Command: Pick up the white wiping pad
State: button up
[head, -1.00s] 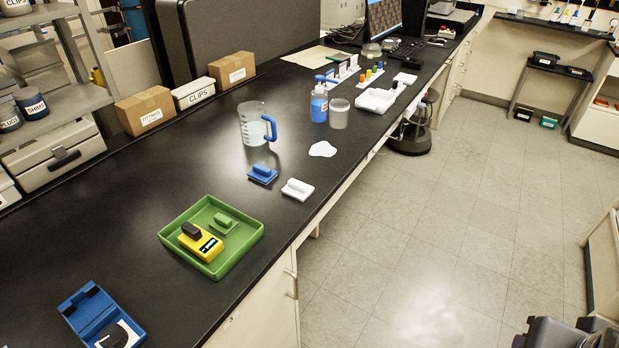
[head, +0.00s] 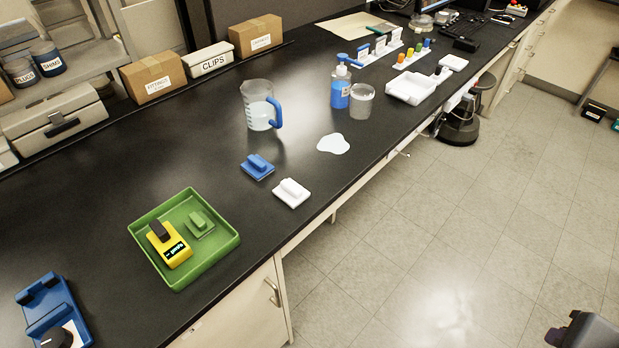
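The white wiping pad (head: 291,193) lies flat on the black bench near its front edge, with a raised grip on top. A similar blue pad (head: 257,167) lies just behind it to the left, apart from it. A white puddle-like patch (head: 333,144) is on the bench to the right of the pads. A dark part at the lower right corner (head: 584,331) looks like part of my arm or gripper, far from the pad and over the floor side. Its fingers cannot be made out.
A green tray (head: 146,230) holding a yellow device (head: 176,254) and a green pad (head: 199,224) stands left of the white pad. A measuring jug (head: 258,106), blue bottle (head: 340,92) and beaker (head: 361,102) stand behind. Open floor (head: 430,260) lies along the bench front.

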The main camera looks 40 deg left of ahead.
aim_at(289, 192)
jog(key=i, duration=2.25)
jog(key=u, duration=2.95)
